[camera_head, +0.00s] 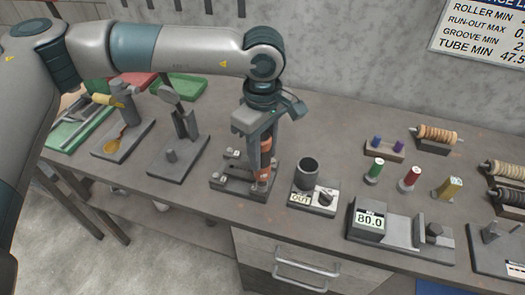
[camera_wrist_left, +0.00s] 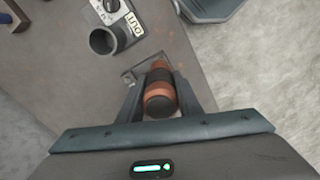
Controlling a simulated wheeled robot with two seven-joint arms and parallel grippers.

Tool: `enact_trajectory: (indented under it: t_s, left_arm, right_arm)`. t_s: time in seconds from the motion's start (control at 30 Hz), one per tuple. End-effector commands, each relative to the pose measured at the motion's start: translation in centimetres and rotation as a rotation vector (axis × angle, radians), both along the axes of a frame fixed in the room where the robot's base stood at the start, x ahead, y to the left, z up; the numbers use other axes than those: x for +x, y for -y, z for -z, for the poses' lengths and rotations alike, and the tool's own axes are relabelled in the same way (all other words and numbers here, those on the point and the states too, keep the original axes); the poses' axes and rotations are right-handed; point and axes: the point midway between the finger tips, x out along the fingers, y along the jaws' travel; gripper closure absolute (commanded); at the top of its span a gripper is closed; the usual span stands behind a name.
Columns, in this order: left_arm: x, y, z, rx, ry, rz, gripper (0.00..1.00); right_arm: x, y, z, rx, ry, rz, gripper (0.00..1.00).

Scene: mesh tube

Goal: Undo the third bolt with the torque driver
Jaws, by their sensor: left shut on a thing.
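My left gripper (camera_head: 263,150) points down over the dark bolt fixture (camera_head: 232,187) near the table's front edge. It is shut on the torque driver (camera_head: 265,146), which has an orange and black handle and stands about upright. The driver's lower end is over the right side of the fixture; I cannot tell if it sits on a bolt. In the left wrist view the driver (camera_wrist_left: 160,88) shows end-on between the two fingers (camera_wrist_left: 158,92). The fixture's bolts are small and partly hidden by the gripper. My right gripper is not in view.
Right of the fixture stands a block marked OUT with a dark cup (camera_head: 307,170) and a knob (camera_head: 326,197). On the left are a stand (camera_head: 178,135) and a green tray (camera_head: 75,130).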

Motion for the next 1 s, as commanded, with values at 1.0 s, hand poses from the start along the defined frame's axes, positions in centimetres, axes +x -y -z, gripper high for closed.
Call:
enact_trajectory:
  t_s: [1.0]
  left_arm:
    - [0.03, 0.02, 0.57, -0.001, 0.002, 0.000, 0.95]
  right_arm:
    - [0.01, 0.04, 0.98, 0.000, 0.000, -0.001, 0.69]
